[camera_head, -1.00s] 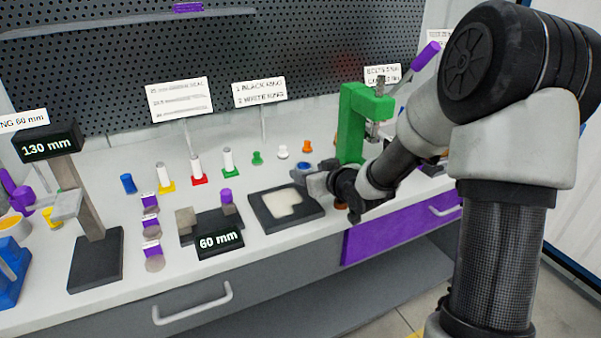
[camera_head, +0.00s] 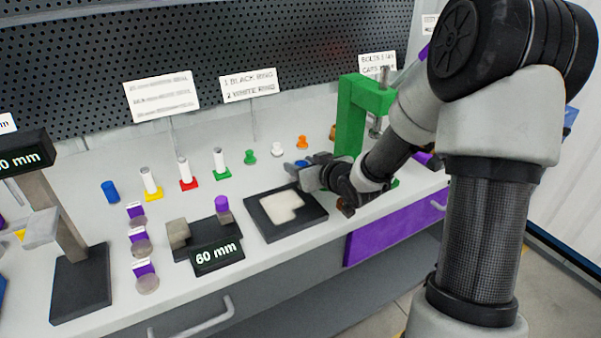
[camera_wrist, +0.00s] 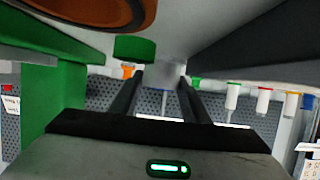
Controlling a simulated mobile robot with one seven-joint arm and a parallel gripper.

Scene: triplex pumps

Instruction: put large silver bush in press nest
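My gripper (camera_head: 308,176) is low over the bench, left of the green press (camera_head: 350,115), with its fingers pointing left in the head view. In the wrist view the fingers stand apart, and a pale grey piece (camera_wrist: 170,75) shows between their tips. It may be the silver bush, but I cannot tell whether the fingers grip it. The green press frame (camera_wrist: 50,100) fills the left of the wrist view. The press nest is not clearly visible; my arm hides the lower press in the head view.
A black tray (camera_head: 260,222) with a pale inset lies in front of my gripper. A blue item (camera_head: 301,164) is just behind it. Coloured pegs, such as the orange one (camera_head: 302,142), line the back. A brown round part (camera_wrist: 90,8) is close to the wrist camera.

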